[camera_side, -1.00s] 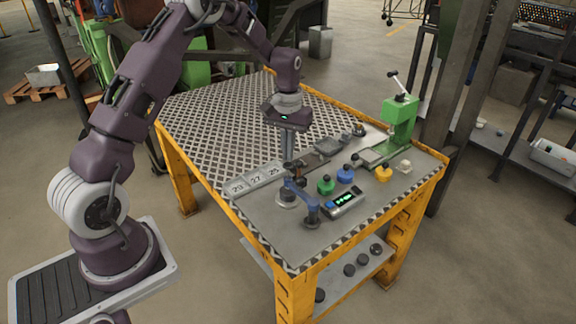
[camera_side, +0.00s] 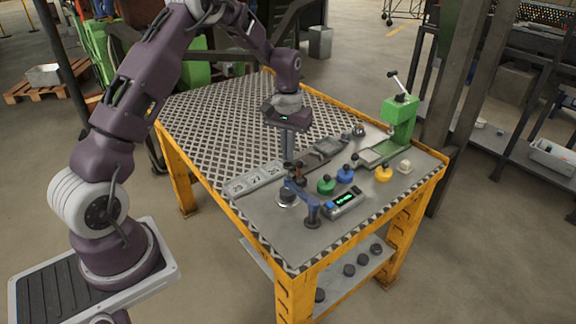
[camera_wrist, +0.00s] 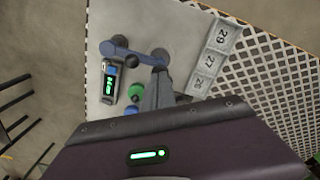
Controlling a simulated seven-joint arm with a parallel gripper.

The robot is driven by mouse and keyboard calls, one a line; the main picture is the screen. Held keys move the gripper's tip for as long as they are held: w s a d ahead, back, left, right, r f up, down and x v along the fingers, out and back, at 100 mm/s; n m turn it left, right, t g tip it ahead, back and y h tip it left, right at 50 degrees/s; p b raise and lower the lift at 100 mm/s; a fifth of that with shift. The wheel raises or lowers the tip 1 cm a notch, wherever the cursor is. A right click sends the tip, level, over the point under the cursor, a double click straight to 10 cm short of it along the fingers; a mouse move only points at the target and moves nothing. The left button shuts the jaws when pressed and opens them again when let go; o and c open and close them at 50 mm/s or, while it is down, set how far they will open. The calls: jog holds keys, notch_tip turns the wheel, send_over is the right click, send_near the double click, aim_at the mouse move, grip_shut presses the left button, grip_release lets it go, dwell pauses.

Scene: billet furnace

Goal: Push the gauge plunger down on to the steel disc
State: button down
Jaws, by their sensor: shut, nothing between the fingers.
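The gauge (camera_side: 301,190) is a blue arm on a dark post on the table's near part. It also shows in the wrist view (camera_wrist: 138,54). The steel disc (camera_side: 286,197) is a dark round piece on a pale base under the arm's end. The plunger shows as a dark knob at the arm's end in the wrist view (camera_wrist: 160,55). My gripper (camera_side: 288,163) is shut and empty, pointing down behind the gauge. In the wrist view its fingers (camera_wrist: 158,84) reach close to the plunger; I cannot tell whether they touch.
A digital readout (camera_side: 343,203) with a green display stands beside the gauge. Green (camera_side: 326,185), blue (camera_side: 345,174) and yellow (camera_side: 383,173) knobbed pieces stand to the right. A numbered tray (camera_side: 257,178) lies left. A green press (camera_side: 399,122) stands at the back right.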

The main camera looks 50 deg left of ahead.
jog(key=shift+f, duration=1.15)
jog(key=shift+r, duration=3.45)
